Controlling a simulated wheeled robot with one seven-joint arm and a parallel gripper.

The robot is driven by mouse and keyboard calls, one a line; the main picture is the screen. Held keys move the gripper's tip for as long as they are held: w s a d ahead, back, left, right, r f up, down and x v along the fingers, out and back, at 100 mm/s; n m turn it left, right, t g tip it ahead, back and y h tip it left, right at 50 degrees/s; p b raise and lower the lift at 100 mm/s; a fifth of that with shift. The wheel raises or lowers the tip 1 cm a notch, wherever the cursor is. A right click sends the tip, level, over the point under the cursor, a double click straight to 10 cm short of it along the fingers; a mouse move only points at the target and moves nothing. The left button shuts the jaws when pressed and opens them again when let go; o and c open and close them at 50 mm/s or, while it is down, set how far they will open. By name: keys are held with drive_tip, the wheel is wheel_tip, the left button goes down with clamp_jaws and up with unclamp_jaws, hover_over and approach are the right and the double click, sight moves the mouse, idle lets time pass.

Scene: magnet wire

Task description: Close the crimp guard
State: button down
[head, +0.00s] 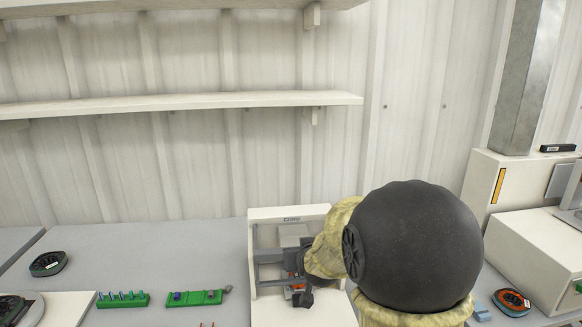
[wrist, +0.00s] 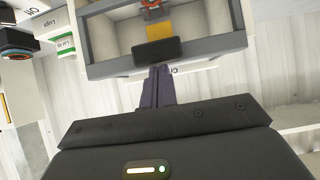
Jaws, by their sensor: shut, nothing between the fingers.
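The crimp machine (head: 288,213) is a white housing on the bench, with an open front and a grey frame that looks like the crimp guard (head: 270,257). In the wrist view the grey guard frame (wrist: 215,48) fills the top, with a dark block (wrist: 157,49) and a yellow part inside its opening. My gripper (wrist: 158,72) is shut and empty. Its dark fingertips are at the frame's lower edge in the wrist view; I cannot tell if they touch it. In the head view my arm hides the right side of the machine and most of the gripper.
A green rack with pegs (head: 123,299) and a green tray (head: 194,298) lie left of the machine. A dark spool (head: 48,263) sits further left. An orange-ringed spool (head: 512,301) and white boxes (head: 545,250) stand right. A shelf (head: 180,103) runs above; the bench behind the trays is clear.

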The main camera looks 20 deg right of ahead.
drive_tip(key=shift+s+f, duration=0.3)
drive_tip(key=shift+f, duration=0.4)
wheel_tip(320, 180, up, 5)
drive_tip(key=p, duration=0.4)
drive_tip(key=s+a+r, duration=0.1)
drive_tip(key=s+r, duration=0.1)
drive_tip(key=s, duration=0.7)
drive_tip(key=shift+a+r, duration=0.4)
drive_tip(key=s+a+f+n+g+y, duration=0.1)
drive_tip(key=s+a+f+g, duration=0.25)
drive_tip(key=s+f, duration=0.2)
drive_tip(key=s+a+f+n+g+y, duration=0.1)
drive_tip(key=s+a+f+g, duration=0.2)
drive_tip(key=s+f+g, duration=0.3)
wheel_tip(320, 180, up, 18)
drive_tip(key=p, duration=1.9)
drive_tip(key=shift+t, duration=0.45)
